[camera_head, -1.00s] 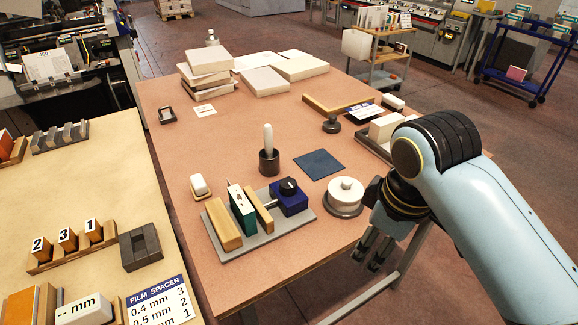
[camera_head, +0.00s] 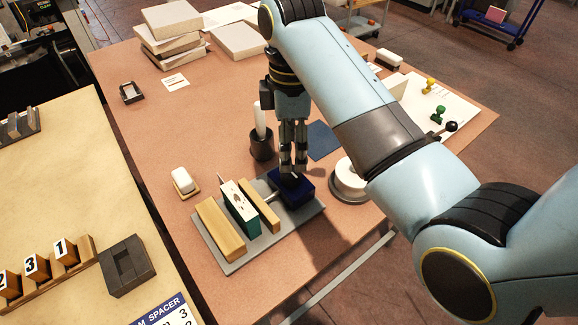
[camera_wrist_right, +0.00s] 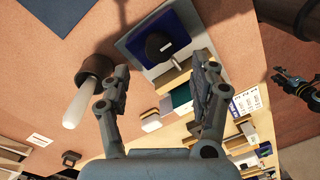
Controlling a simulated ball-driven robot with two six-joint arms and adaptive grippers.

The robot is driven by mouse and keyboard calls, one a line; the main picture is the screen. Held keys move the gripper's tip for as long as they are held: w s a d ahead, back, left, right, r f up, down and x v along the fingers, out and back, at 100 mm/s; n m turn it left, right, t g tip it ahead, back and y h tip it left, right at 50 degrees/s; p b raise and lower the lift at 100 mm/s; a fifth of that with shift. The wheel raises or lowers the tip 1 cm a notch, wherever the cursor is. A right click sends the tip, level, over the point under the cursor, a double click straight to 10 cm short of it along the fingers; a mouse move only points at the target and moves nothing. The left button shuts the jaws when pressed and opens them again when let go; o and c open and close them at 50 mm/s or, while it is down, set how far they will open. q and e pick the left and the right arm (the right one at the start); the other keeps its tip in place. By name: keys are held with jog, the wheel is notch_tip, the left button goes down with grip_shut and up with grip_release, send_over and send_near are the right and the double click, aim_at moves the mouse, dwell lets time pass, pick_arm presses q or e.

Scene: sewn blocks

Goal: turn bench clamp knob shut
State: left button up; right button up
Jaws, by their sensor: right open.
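The bench clamp has a grey base plate (camera_head: 262,243) with wooden bars (camera_head: 220,230), a green-sided block (camera_head: 240,212) between them, and a dark blue block (camera_head: 304,191) at its right end. The clamp's black knob (camera_wrist_right: 157,45) sits on the blue block, between and beyond my fingertips in the wrist view. My right gripper (camera_head: 292,165) points down over the blue block and hides most of the knob in the head view. Its fingers stand apart with nothing between them (camera_wrist_right: 163,66). A dark jointed shape at the right of the wrist view looks like my left gripper (camera_wrist_right: 294,82).
A dark cup (camera_head: 262,147) with a white upright stick stands close behind my right gripper. A round white lidded pot (camera_head: 346,180) is to the right, partly behind my arm. A small white block on a wooden base (camera_head: 183,181) is at left.

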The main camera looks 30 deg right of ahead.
aim_at(291, 176)
notch_tip(291, 176, down, 4)
jog(key=shift+r, duration=0.25)
notch_tip(291, 176, down, 3)
jog(key=shift+f+p, duration=0.1)
jog(key=shift+p, duration=0.25)
jog(key=shift+c, duration=0.4)
jog(key=shift+s, duration=0.1)
jog(key=shift+c, duration=2.2)
jog(key=c, duration=0.6)
pick_arm(q)
jog(key=shift+w+r, duration=0.55)
jog(key=shift+w, duration=0.35)
